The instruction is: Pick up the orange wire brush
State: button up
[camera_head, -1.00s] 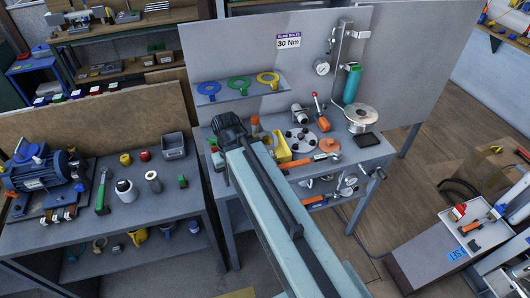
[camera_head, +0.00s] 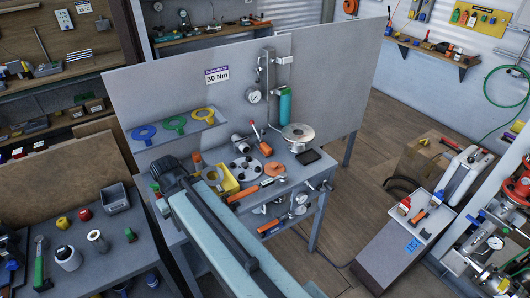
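I cannot tell for sure which thing is the orange wire brush. A long orange-handled tool (camera_head: 245,193) lies along the front edge of the middle bench. Another orange tool (camera_head: 269,227) lies on the shelf below it. A small orange-and-dark tool (camera_head: 419,217) lies in the white tray at the right. My arm reaches up from the bottom to the bench's left end. My dark gripper (camera_head: 172,172) is at its far end, apart from these tools. Its fingers are too unclear to show whether it is open.
The middle bench also holds a yellow bin (camera_head: 222,180), a flange disc (camera_head: 245,168) and a round metal part (camera_head: 298,134). A grey panel (camera_head: 330,80) stands behind. A left bench (camera_head: 100,255) holds cans and a hammer. The wooden floor (camera_head: 345,225) right of the bench is open.

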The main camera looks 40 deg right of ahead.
aim_at(265, 150)
jog(key=u, duration=1.05)
jog(key=k, duration=0.7)
jog(key=z, duration=0.7)
jog(key=i, duration=0.95)
